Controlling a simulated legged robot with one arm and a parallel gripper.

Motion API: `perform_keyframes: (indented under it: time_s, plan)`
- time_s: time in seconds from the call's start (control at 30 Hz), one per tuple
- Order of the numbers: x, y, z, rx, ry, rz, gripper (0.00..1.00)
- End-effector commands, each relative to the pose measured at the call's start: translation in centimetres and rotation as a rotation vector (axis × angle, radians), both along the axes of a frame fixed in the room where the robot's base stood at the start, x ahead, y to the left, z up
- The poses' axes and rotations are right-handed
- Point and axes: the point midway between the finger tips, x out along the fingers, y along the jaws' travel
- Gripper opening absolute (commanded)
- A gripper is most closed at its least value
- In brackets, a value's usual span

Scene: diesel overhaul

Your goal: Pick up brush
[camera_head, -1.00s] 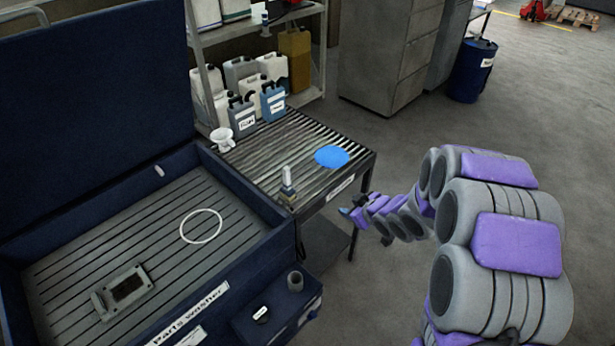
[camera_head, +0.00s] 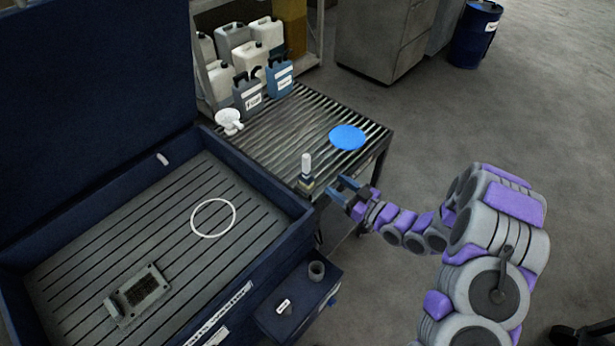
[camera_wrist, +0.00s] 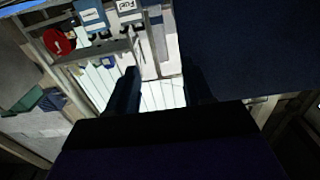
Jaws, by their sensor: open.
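The brush (camera_head: 306,170) appears to be the small upright item with a pale handle and a dark base. It stands at the near corner of the slatted table, beside the parts washer. My gripper (camera_head: 338,190) is just right of it in the head view, open and empty, with the fingers pointing toward it and a small gap between. In the wrist view, my two dark fingers (camera_wrist: 160,82) are spread apart over pale slats. I cannot make out the brush clearly there.
The blue parts washer (camera_head: 262,244) with its raised lid fills the left; a white ring (camera_head: 213,218) lies in it. On the slatted table (camera_head: 270,140) are a blue disc (camera_head: 347,137), a white funnel (camera_head: 229,121) and canisters (camera_head: 279,77).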

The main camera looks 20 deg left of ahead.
Motion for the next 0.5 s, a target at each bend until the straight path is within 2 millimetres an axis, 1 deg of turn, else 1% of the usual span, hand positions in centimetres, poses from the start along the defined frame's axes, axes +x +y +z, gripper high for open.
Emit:
perform_keyframes:
  time_s: [0.03, 0.2, 0.5]
  plan:
    - [0.3, 0.9, -0.1, -0.001, -0.003, 0.001, 0.51]
    - [1.2, 3.5, -0.2, -0.007, -0.003, 0.002, 0.51]
    - [2.8, 7.4, -0.2, -0.007, -0.001, 0.002, 0.51]
